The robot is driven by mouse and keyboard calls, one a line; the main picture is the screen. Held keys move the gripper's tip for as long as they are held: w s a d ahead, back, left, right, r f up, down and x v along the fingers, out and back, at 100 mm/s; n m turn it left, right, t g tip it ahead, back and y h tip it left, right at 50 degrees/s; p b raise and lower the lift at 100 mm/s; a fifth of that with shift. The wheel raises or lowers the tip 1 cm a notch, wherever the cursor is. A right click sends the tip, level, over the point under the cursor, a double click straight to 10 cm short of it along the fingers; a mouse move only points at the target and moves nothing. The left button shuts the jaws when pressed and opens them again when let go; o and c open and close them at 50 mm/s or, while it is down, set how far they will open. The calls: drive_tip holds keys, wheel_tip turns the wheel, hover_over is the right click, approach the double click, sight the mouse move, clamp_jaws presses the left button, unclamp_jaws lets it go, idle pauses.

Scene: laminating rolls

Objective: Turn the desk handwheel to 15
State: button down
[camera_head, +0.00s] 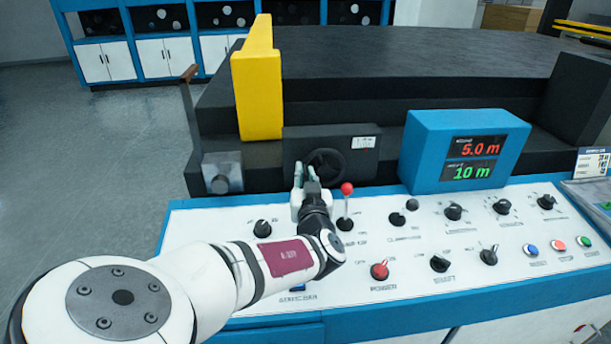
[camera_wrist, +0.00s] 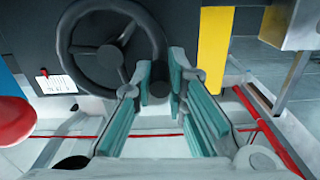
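The black desk handwheel (camera_head: 329,165) is on the dark panel behind the control desk. In the wrist view the handwheel (camera_wrist: 68,38) fills the upper left, with its rim, hub and spokes showing. A small white label (camera_head: 363,142) sits above and to its right; its marks are too small to read. My gripper (camera_head: 305,174) is at the wheel's left side. In the wrist view the gripper (camera_wrist: 160,78) has its two teal-padded fingers apart, with a gap between them. The tips are close to the rim; I cannot tell whether they touch it.
A red-balled lever (camera_head: 347,189) stands just right of my gripper. A blue display box (camera_head: 425,150) reads 5.0 m and 10 m. A yellow block (camera_head: 257,85) rises behind on the left. Several knobs and buttons cover the white desk top (camera_head: 340,262).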

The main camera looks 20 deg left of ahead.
drive_tip(key=shift+n+p, duration=0.3)
drive_tip(key=shift+p, duration=0.05)
